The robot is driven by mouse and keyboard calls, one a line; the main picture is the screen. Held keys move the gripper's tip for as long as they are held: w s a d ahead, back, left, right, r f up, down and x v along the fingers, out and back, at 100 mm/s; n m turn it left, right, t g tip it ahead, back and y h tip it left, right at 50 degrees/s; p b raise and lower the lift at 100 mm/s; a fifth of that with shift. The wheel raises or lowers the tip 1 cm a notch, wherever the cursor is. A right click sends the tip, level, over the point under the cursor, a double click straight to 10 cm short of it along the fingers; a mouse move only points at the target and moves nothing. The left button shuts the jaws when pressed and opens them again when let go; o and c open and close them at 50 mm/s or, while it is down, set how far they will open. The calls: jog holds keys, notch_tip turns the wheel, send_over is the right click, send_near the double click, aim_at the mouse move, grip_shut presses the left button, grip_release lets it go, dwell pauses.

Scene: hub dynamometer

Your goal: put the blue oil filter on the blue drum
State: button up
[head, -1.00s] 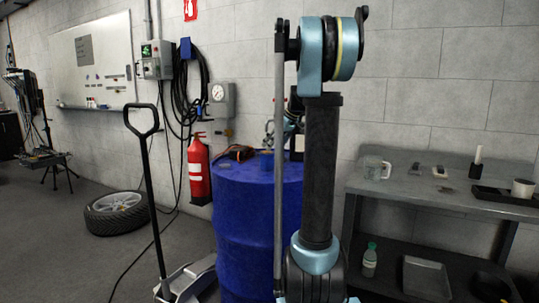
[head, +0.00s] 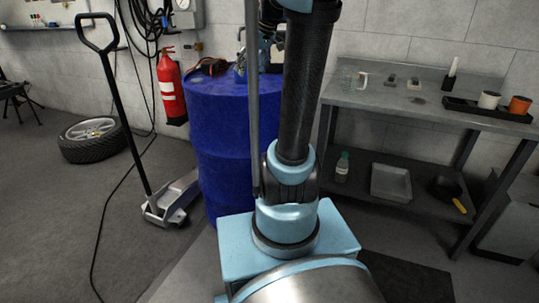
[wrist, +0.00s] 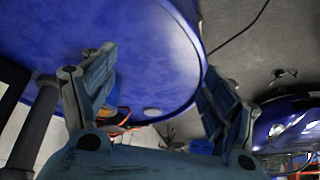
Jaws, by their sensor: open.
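The blue drum (head: 225,135) stands upright left of my arm in the head view. Its round top also fills the upper part of the wrist view (wrist: 150,45). My gripper (wrist: 152,72) is open at the drum, its two fingers spread wide with nothing clearly between them. In the head view it is mostly hidden behind my arm, at the drum top. I cannot make out the blue oil filter for certain. A small dark blue patch shows beside the left finger in the wrist view, against the drum, partly covered.
An orange and black object (head: 209,67) lies on the drum top. A pallet-jack-like handle (head: 115,95) and a red fire extinguisher (head: 171,88) stand left.

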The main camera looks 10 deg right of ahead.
jog(key=s+f+m+h, duration=0.1)
jog(key=s+f+m, duration=0.2)
jog(key=s+f, duration=0.8)
jog(key=s+f+m+g+h, duration=0.1)
jog(key=s+f+m+h, duration=0.1)
jog(key=s+f, duration=0.9)
jog(key=s+m, duration=0.1)
jog(key=s, duration=0.5)
jog(key=shift+s+d+g, duration=0.2)
jog(key=shift+g, duration=0.1)
